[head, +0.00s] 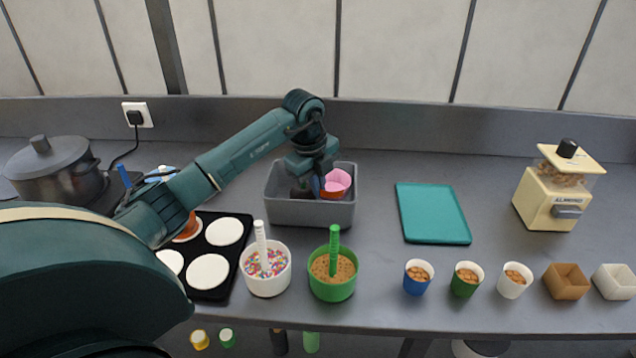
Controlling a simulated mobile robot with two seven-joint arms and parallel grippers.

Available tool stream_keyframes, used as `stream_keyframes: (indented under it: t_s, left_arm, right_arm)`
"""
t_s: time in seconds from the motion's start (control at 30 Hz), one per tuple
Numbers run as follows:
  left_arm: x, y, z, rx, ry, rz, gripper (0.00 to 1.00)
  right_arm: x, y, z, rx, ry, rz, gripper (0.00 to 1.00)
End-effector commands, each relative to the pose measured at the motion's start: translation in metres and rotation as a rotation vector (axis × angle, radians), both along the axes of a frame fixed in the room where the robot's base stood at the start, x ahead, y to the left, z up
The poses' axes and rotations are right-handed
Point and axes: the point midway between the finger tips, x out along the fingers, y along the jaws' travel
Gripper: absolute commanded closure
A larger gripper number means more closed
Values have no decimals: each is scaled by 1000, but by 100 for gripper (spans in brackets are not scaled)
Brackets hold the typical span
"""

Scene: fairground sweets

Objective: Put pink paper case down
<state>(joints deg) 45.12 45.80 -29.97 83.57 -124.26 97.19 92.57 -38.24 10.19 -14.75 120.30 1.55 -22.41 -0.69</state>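The pink paper case (340,180) shows at the right side of the grey bin (315,213), close to the fingers of my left gripper (311,190). My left gripper points down at the bin, its fingers partly hidden behind the front wall. Whether the fingers grip the pink case or only sit beside it I cannot tell. My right gripper is not in view.
A teal tray (433,213) lies bare to the right of the bin. In front stand a sprinkles pot (266,284), a green crumb pot (332,289) and several small cups. A muffin tin (207,294) is at left, an almond dispenser (551,196) at right.

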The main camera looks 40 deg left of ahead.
Motion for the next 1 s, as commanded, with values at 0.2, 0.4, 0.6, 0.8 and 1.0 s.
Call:
stream_keyframes:
  t_s: [0.2,0.4,0.6,0.8,1.0]
  left_arm:
    - [0,0,-3,0,1,1,96]
    - [0,0,-3,0,1,1,80]
    - [0,0,-2,0,0,0,77]
    - [0,0,9,0,-1,0,77]
    - [-6,3,44,3,-6,0,77]
  right_arm:
    - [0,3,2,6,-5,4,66]
    - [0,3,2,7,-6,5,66]
    - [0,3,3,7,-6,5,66]
    - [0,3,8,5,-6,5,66]
    - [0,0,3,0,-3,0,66]
